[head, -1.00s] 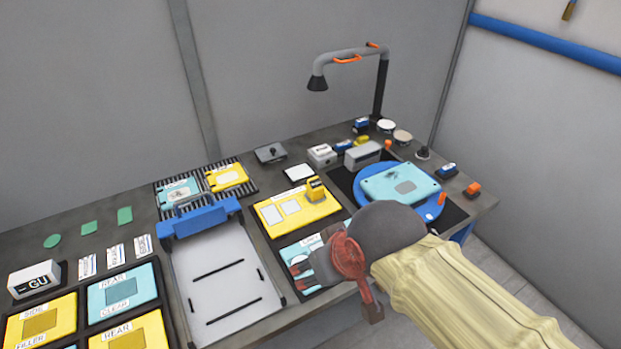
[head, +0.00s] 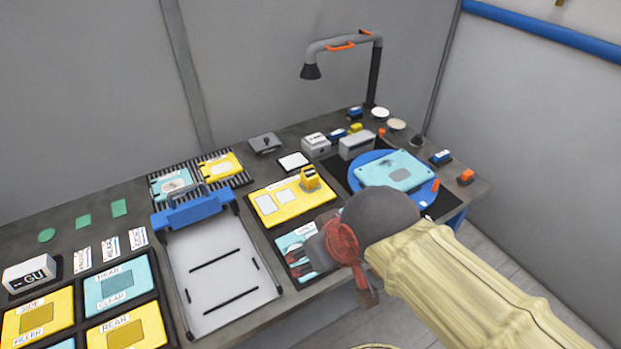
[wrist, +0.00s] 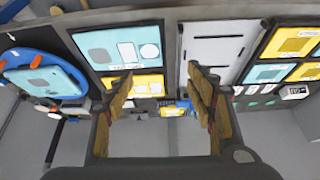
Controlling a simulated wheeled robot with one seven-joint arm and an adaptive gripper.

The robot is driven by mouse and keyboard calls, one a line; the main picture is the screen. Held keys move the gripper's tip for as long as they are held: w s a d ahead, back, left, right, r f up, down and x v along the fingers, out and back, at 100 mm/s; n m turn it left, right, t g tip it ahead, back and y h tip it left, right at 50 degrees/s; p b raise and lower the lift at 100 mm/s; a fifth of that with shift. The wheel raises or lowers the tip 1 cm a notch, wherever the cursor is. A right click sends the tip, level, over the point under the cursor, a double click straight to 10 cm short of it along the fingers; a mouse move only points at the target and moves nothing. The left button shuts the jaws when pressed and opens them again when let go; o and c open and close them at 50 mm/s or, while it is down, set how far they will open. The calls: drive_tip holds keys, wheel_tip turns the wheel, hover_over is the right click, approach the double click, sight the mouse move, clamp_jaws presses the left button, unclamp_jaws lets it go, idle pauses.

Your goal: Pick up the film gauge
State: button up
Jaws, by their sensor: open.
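A small upright yellow device (head: 309,178), which looks like the film gauge, stands at the right end of a yellow board (head: 291,206) in the head view. No label on it is readable. My gripper (head: 300,258) is over the light-blue board (head: 288,241) in front of that yellow board, short of the device and apart from it. In the wrist view my gripper (wrist: 161,74) shows its two fingers wide apart with nothing held. The yellow board (wrist: 148,83) appears there beyond the fingertips; I cannot clearly make out the device in that view.
A blue turntable (head: 426,197) with a light-blue panel (head: 396,172) lies to the right. A grey lamp (head: 340,42) rises behind it. A white tray with a blue clamp bar (head: 195,209) lies left of my gripper. A grey box (head: 357,145) and small blocks stand at the back.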

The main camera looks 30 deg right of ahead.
idle(0.3)
drive_tip(key=t+h, duration=0.3)
drive_tip(key=t, duration=0.2)
hover_over(313, 179)
drive_tip(key=s, duration=0.8)
wheel_tip(313, 179, down, 9)
drive_tip(key=w+f+t+y, duration=0.1)
drive_tip(key=f, duration=0.1)
drive_tip(key=w+f+y, duration=0.1)
drive_tip(key=f, duration=0.2)
drive_tip(key=w+d+f+t+y, duration=0.1)
drive_tip(key=f, duration=0.2)
drive_tip(key=shift+w+t+p, duration=0.1)
drive_tip(key=shift+t+p, duration=0.2)
drive_tip(key=shift+p, duration=0.05)
drive_tip(key=shift+f, duration=0.3)
drive_tip(key=shift+w+a+f, duration=0.1)
drive_tip(key=shift+w, duration=0.05)
drive_tip(key=b+x, duration=0.1)
drive_tip(key=x, duration=0.1)
drive_tip(key=b+x, duration=0.1)
drive_tip(key=x, duration=0.4)
drive_tip(key=shift+w+a+f+b, duration=0.15)
drive_tip(key=shift+w+a+b, duration=0.05)
drive_tip(key=shift+a+b, duration=0.2)
